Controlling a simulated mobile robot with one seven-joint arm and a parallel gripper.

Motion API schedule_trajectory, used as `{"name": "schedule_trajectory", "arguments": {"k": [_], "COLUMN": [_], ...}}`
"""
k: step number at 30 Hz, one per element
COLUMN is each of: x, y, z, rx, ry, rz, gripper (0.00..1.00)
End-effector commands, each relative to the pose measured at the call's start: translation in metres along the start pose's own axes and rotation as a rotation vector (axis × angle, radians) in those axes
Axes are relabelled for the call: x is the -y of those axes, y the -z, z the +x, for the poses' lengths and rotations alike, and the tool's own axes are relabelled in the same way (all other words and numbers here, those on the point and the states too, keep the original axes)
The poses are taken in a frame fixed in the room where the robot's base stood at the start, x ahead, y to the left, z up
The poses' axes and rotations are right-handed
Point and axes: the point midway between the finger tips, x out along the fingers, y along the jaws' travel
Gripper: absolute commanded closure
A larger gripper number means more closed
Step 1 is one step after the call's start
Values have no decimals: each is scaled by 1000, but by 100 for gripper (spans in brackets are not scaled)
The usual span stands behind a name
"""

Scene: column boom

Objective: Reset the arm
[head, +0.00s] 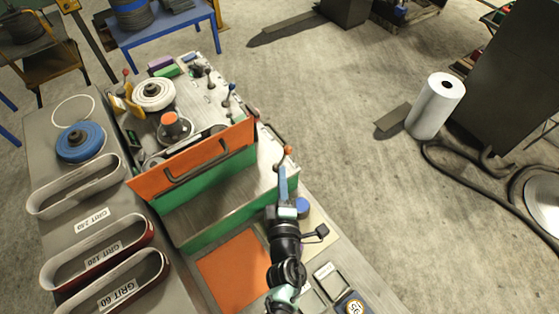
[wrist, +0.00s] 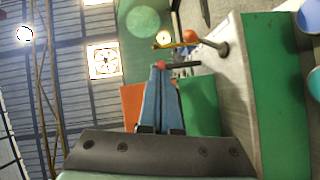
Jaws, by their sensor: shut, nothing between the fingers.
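My arm reaches up from the bottom of the head view, over the right part of the bench. My gripper (head: 283,172) has blue fingers and is shut and empty. It is beside the green and orange machine (head: 205,170), near a lever with an orange ball. In the wrist view my gripper (wrist: 158,70) shows its two blue fingers together, with nothing between them. Behind the fingers are orange and green panels and a rod with a red end (wrist: 162,65). I cannot tell whether the fingers touch anything.
Sanding belts marked GRIT (head: 105,250) lie on the grey bench at left. A blue disc (head: 80,142) and a white disc roll (head: 153,94) are further back. A white roll (head: 435,105) stands on the floor at right, near a dark hose (head: 470,178). The middle floor is clear.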

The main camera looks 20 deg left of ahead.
Motion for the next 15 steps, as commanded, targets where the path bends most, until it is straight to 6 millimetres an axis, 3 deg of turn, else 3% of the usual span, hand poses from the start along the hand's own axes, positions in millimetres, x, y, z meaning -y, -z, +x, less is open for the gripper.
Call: {"name": "schedule_trajectory", "arguments": {"k": [5, 15], "x": [-2, -2], "y": [0, 0], "z": [-12, -13], "rx": [-1, -2], "ry": [1, 1], "rz": [0, -1], "gripper": [100, 100]}}
